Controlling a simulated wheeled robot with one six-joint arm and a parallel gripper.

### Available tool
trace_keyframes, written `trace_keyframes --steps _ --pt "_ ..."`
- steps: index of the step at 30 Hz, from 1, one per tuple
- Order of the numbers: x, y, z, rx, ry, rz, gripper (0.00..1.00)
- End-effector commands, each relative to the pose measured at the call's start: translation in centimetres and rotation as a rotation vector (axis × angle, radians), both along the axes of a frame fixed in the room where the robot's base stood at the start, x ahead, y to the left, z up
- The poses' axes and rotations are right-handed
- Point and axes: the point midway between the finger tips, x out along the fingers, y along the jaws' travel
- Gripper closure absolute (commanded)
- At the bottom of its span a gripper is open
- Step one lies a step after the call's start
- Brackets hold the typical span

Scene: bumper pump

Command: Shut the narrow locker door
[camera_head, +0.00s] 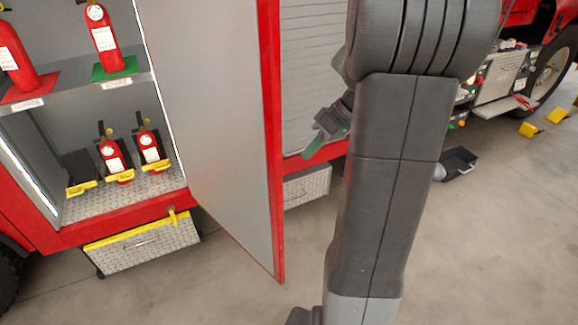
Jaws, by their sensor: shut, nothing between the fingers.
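The narrow locker door (222,110) stands wide open in the head view, a grey panel with a red edge. It is hinged at the right side of the locker (120,207) and swings out toward me. My gripper (318,146) is small and partly hidden behind my own arm. It is to the right of the door's red free edge, on the far side of it, with a gap between them in the picture. It is shut and empty. Whether it touches the door or the shutter behind cannot be told.
Red fire extinguishers (103,38) stand on the locker's shelves. A tread-plate step box (143,246) with a yellow edge juts out below. A grey roller shutter (308,70) is behind my gripper. A dark tray (457,163) and yellow chocks (530,130) lie at right. The floor in front is clear.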

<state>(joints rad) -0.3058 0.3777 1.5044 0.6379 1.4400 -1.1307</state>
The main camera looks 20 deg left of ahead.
Motion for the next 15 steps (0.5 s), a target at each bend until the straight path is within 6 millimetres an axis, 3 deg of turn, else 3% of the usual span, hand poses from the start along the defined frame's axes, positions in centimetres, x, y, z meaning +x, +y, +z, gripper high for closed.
trace_keyframes --steps 6,15 --pt "-1.4 2.4 -3.6 -0.002 0.003 0.002 1.00" --pt "-4.7 3.8 -3.4 -0.001 -0.001 0.000 1.00"
